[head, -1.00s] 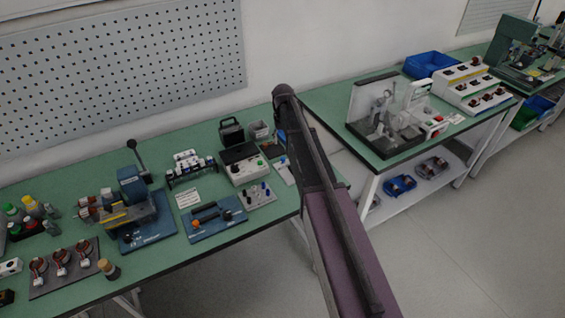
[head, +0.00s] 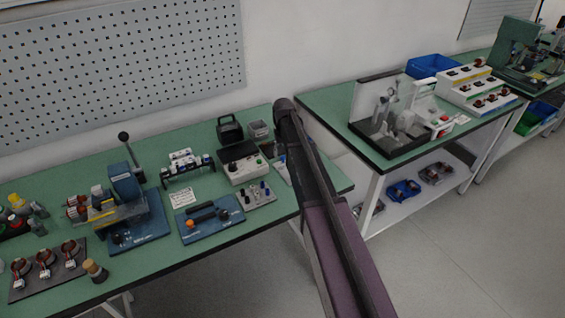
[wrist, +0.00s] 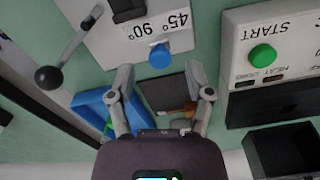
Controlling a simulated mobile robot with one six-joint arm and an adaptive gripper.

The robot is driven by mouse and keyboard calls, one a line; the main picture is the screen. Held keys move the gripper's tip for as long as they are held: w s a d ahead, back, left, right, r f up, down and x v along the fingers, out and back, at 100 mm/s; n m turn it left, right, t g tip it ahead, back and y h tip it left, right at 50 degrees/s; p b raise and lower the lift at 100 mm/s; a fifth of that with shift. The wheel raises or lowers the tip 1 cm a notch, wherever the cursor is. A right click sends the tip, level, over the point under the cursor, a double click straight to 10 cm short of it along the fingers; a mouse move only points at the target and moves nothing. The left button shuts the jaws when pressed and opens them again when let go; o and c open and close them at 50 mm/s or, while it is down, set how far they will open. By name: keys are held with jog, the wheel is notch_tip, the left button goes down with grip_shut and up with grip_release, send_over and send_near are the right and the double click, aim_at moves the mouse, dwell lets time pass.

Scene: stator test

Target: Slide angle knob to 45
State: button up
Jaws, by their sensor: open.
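In the wrist view, a round blue knob (wrist: 160,56) sits on a white plate (wrist: 187,42) beside the printed marks 45° and 90°, which appear upside down. The exact setting of the knob cannot be read. My gripper (wrist: 158,72) is open and empty, with its two fingers spread on either side of the knob's line and the knob just beyond the fingertips. In the head view my arm hides the gripper, and a white plate (head: 283,172) shows only partly beside the arm.
In the wrist view, a black-ball lever (wrist: 48,77) stands at left. A box marked START with a green button (wrist: 263,55) is at right, above an open black bin (wrist: 285,150). A blue bin (wrist: 92,108) lies near the left finger. Several devices crowd the green bench (head: 250,222).

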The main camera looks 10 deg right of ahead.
aim_at(283, 160)
jog(key=shift+f+b, duration=1.15)
jog(key=shift+f, duration=0.3)
grip_shut()
